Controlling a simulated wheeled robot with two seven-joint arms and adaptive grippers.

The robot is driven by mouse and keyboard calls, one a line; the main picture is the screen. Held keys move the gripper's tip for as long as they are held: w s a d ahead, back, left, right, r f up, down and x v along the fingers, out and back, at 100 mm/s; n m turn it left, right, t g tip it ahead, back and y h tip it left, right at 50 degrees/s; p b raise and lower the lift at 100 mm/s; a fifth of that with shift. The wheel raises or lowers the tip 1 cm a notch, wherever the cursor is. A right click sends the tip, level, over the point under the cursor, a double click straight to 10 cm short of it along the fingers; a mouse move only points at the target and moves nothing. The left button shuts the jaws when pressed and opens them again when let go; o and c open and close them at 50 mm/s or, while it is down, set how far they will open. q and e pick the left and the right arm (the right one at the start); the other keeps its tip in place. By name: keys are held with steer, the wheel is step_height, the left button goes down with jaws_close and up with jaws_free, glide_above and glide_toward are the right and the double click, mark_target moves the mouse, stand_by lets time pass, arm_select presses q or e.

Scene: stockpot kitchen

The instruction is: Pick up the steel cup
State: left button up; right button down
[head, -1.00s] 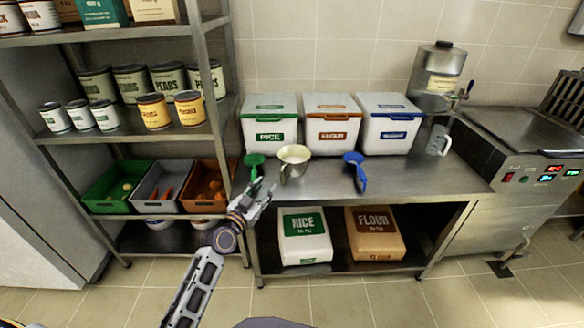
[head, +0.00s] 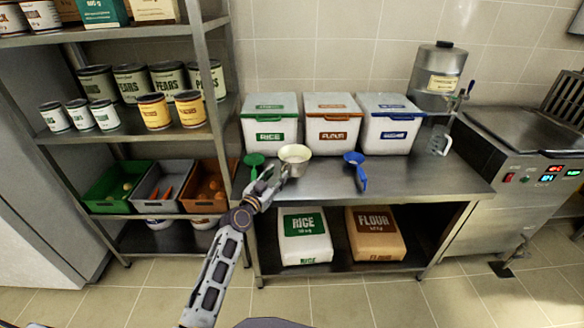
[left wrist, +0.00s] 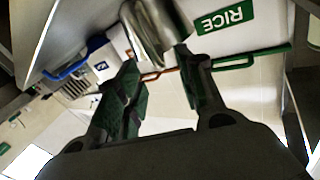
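The steel cup (head: 296,154) stands upright on the steel counter (head: 325,180), in front of the rice bin. My left gripper (head: 276,178) is just at its near left side. In the left wrist view the cup (left wrist: 158,32) shows at the top, at the gap between the spread fingertips of my left gripper (left wrist: 160,62). The fingers are apart, and I cannot tell whether either one touches the cup. My right gripper is not in view.
A green scoop (head: 254,162) lies close to the left of the cup, and a blue scoop (head: 356,168) lies to the right. The rice bin (head: 270,122), flour bin (head: 332,125) and blue-lidded bin (head: 389,126) stand behind. The counter's right part is mostly clear.

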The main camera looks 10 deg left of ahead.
mark_target(284, 166)
arm_select(q)
steer(key=shift+w+d, duration=0.15)
steer(key=shift+w, duration=0.3)
steer(key=shift+w, duration=0.1)
steer(key=shift+x, duration=2.5)
steer(key=shift+r, duration=0.15)
jaws_close()
steer(key=shift+r, duration=0.1)
